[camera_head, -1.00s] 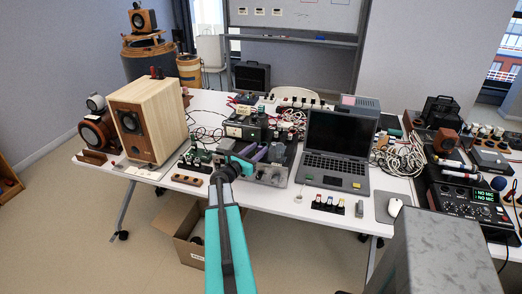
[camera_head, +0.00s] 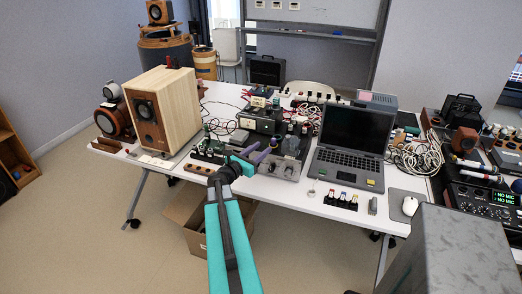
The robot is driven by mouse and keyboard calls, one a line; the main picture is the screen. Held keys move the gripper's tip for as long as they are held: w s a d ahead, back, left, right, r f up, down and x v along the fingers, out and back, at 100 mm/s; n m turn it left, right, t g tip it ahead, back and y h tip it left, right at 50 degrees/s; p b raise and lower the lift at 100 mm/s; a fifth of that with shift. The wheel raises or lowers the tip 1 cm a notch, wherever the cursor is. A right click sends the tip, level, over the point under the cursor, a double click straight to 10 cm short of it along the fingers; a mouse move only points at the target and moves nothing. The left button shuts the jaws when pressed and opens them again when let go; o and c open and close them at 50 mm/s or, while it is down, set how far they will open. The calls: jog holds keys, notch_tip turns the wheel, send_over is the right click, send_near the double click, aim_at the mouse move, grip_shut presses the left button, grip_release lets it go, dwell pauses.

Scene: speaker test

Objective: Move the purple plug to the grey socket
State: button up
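My teal arm reaches forward over the front edge of the white table. My gripper (camera_head: 264,149), with two purple fingers, is at its far end, above the crowded middle of the table. The fingers look spread apart, and I see nothing between them. I cannot pick out the purple plug for certain; it may be small or hidden by the gripper and the gear around it. A grey metal box (camera_head: 279,169) sits just right of the gripper. I cannot tell which part is the grey socket at this size.
On the table (camera_head: 305,205), a wooden speaker (camera_head: 180,105) stands left and an open laptop (camera_head: 352,145) right of the gripper. A circuit board (camera_head: 208,149) with dark upright parts lies left of the gripper. A large grey box (camera_head: 450,250) fills the lower right. A cardboard box (camera_head: 185,208) is under the table.

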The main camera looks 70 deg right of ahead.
dwell(0.5)
jog(key=w+a+f+m+t+y, duration=0.1)
jog(key=w+a+f+m+y, duration=0.2)
jog(key=a+f, duration=0.75)
jog(key=w+a+f+m+y, duration=0.2)
jog(key=w+a+f+y, duration=0.1)
jog(key=a+f, duration=0.75)
jog(key=w+a+f+m+t+y, duration=0.1)
jog(key=w+a+f+m+y, duration=0.2)
jog(key=a+f, duration=0.75)
jog(key=s+a+f+m+g+y, duration=0.1)
jog(key=s+a+f+m+y, duration=0.1)
jog(key=a, duration=1)
jog(key=s+a+f+m+g+y, duration=0.1)
jog(key=s+a+f, duration=0.4)
jog(key=a, duration=0.8)
jog(key=s+a+f+m+g+y, duration=0.1)
jog(key=s+a+f+m+y, duration=0.3)
jog(key=a, duration=0.9)
jog(key=shift+s+a+y, duration=0.2)
jog(key=shift+s+y, duration=0.5)
jog(key=shift+s, duration=0.05)
jog(key=c, duration=0.4)
